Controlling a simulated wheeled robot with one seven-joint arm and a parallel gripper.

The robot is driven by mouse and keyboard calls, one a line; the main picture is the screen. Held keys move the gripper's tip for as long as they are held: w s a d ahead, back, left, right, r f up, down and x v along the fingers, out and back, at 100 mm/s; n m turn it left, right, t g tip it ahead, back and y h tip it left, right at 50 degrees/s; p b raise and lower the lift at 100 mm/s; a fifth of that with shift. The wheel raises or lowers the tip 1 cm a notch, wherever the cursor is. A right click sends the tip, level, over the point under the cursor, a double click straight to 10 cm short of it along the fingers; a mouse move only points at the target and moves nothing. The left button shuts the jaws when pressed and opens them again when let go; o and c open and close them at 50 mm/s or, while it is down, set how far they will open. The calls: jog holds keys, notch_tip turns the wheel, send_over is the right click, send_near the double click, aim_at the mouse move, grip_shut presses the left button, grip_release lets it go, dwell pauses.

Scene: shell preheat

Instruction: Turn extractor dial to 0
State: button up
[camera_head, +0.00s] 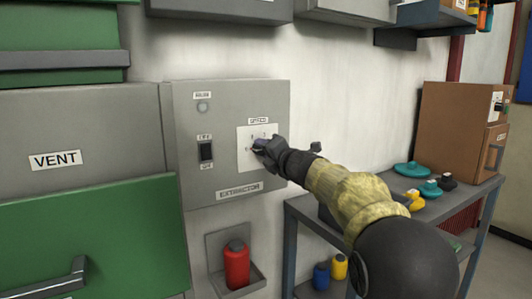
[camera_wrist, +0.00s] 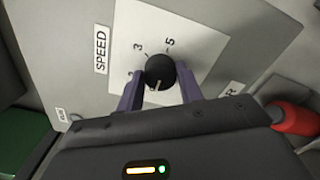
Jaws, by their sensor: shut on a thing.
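The extractor panel (camera_head: 225,120) is a grey box on the wall with an "EXTRACTOR" label. Its black round dial (camera_wrist: 160,68) sits on a white plate (camera_wrist: 198,38) beside a "SPEED" label. The numbers 3 and 5 are readable around it; another number at the left is partly covered. A small pale mark shows on the dial's near edge, by the gripper. My gripper (camera_head: 264,149) is at the plate in the head view and mostly hides the dial there. In the wrist view its two purple fingers (camera_wrist: 160,76) are shut on the dial, one on each side.
A black switch (camera_head: 206,151) and a round lamp (camera_head: 203,108) are on the panel, left of the dial. A red bottle (camera_head: 237,265) stands in a wall holder below. A metal table (camera_head: 450,205) with coloured items and a brown cabinet (camera_head: 460,120) stand to the right.

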jog(key=shift+a+f, duration=0.1)
jog(key=shift+f, duration=0.05)
jog(key=o, duration=1)
jog(key=v, duration=1.7)
jog(key=shift+s+b, duration=0.15)
jog(key=shift+b, duration=0.2)
jog(key=shift+d, duration=0.25)
